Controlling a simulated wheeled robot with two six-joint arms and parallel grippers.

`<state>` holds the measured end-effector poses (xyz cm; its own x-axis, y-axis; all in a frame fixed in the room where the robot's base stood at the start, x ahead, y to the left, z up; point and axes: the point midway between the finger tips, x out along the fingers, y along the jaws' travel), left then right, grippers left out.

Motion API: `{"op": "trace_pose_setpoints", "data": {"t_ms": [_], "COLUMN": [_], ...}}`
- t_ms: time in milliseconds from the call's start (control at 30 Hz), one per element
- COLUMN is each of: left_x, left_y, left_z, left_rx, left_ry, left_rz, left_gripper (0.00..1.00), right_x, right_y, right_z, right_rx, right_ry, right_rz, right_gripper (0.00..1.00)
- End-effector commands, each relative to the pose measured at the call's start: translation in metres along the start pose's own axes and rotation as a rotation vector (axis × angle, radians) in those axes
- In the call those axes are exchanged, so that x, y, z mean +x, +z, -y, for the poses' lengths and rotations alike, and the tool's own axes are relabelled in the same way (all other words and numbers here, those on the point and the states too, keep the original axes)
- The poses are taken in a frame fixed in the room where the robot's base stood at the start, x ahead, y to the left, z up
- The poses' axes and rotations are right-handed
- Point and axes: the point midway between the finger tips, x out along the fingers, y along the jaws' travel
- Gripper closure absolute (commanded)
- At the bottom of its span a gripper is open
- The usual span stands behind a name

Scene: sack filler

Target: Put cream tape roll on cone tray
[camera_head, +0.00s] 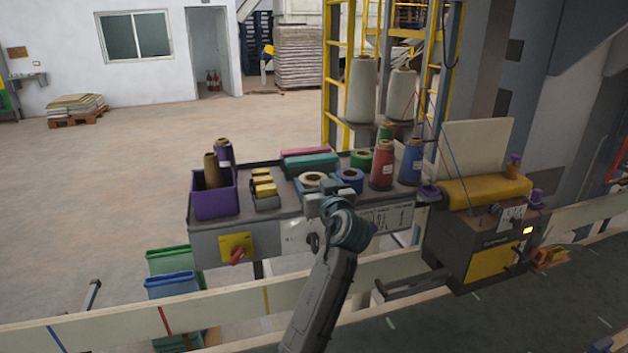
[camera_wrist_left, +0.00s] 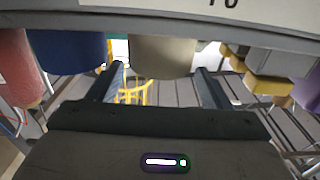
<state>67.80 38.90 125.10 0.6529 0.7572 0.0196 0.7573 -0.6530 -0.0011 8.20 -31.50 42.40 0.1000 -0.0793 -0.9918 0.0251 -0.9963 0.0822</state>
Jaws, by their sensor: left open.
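The cream tape roll (camera_head: 312,178) lies at the front edge of the long grey bench top, left of the blue tape roll (camera_head: 348,178). My left gripper (camera_head: 322,196) is at that front edge, partly covering the cream roll. In the left wrist view my open fingers (camera_wrist_left: 160,70) point towards the cream roll (camera_wrist_left: 162,50), which shows in the gap between them; contact cannot be told. A red cone (camera_head: 382,168) and a blue cone (camera_head: 411,162) stand on the right part of the bench top; I cannot tell which surface is the cone tray. My right gripper is out of view.
A purple bin (camera_head: 214,203) with cones and several yellow blocks (camera_head: 264,187) are on the left. Pink and teal boxes (camera_head: 312,162) and a green roll (camera_head: 360,158) lie behind. A sewing machine (camera_head: 490,235) stands at right. A rail (camera_head: 110,329) runs in front.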

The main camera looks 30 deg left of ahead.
Motion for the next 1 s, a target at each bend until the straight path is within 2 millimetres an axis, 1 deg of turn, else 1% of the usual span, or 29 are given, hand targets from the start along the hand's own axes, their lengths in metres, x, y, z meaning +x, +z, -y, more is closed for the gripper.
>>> {"op": "trace_pose_setpoints", "data": {"t_ms": [33,200,300,400,600,1000], "left_x": [-0.013,-0.049,-0.064,-0.075,-0.086,-0.087], "left_y": [0.003,0.004,0.003,0.002,0.001,0.000], "left_z": [-0.001,-0.001,-0.001,-0.001,0.000,0.000], "left_rx": [-0.005,-0.005,-0.004,-0.003,-0.002,0.000], "left_ry": [0.003,0.002,0.001,0.002,0.000,0.000], "left_rz": [0.003,0.004,0.003,0.002,0.001,0.001], "left_gripper": [0.28,0.28,0.28,0.28,0.28,0.28], "right_x": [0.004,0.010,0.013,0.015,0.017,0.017], "right_y": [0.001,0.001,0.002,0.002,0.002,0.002], "right_z": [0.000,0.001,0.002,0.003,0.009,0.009], "right_rx": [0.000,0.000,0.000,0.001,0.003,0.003], "right_ry": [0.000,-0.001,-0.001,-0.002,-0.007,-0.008], "right_rz": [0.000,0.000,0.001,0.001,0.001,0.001], "right_gripper": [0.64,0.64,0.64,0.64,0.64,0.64]}}
